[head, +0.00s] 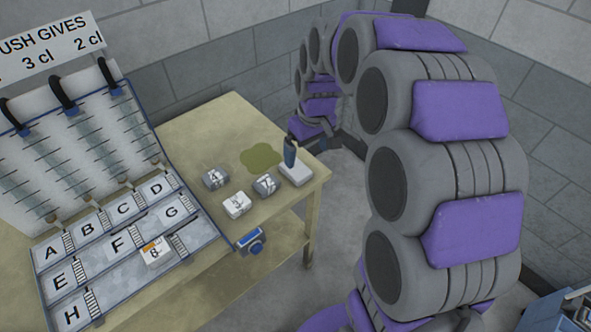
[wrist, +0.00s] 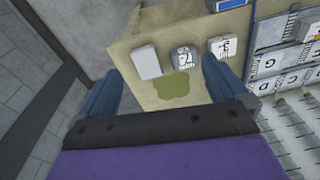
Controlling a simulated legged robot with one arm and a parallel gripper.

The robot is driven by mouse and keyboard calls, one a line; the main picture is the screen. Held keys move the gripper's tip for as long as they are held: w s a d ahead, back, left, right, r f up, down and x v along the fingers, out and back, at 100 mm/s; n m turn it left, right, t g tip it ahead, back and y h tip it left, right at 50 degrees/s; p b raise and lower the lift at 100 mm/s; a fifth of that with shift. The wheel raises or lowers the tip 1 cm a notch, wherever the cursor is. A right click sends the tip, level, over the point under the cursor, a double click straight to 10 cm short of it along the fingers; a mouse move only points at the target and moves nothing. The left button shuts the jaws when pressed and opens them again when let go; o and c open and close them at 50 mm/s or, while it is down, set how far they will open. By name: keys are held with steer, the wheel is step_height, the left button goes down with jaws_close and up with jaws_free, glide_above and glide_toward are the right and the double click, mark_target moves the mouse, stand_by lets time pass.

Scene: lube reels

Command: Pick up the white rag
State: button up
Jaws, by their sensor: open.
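The white rag (head: 297,174) looks like a flat, pale folded block. It lies near the right corner of the wooden table, and it also shows in the wrist view (wrist: 145,62). My gripper (head: 291,158) points down at that corner, and in the head view a blue finger overlaps the rag's back edge. In the wrist view the two blue fingers of my gripper (wrist: 160,66) are wide apart with nothing between them. The rag shows beyond them, left of centre. I cannot tell the exact height of the fingertips above it.
Grey and white marked blocks (head: 267,185) stand left of the rag. A green patch (head: 262,157) lies behind them on the wooden table (head: 205,130). A lettered tray (head: 205,234) holds a white block with an orange mark (head: 155,251).

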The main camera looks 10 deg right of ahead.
steer(key=w+d+f+n, duration=0.15)
steer(key=w+f, duration=0.25)
steer(key=w, duration=0.5)
steer(key=t+b, duration=0.1)
steer(key=b, duration=0.1)
glide_above(296, 168)
steer(key=d, duration=0.1)
steer(key=f, duration=1.2)
steer(key=shift+s+f, duration=0.2)
steer(key=shift+s, duration=0.05)
steer(key=f, duration=0.1)
steer(key=f+b, duration=0.1)
steer(key=f, duration=0.1)
steer(key=a+f+b, duration=0.1)
steer(key=f, duration=0.1)
steer(key=shift+w, duration=0.25)
steer(key=c, duration=1.1)
steer(key=shift+r, duration=0.1)
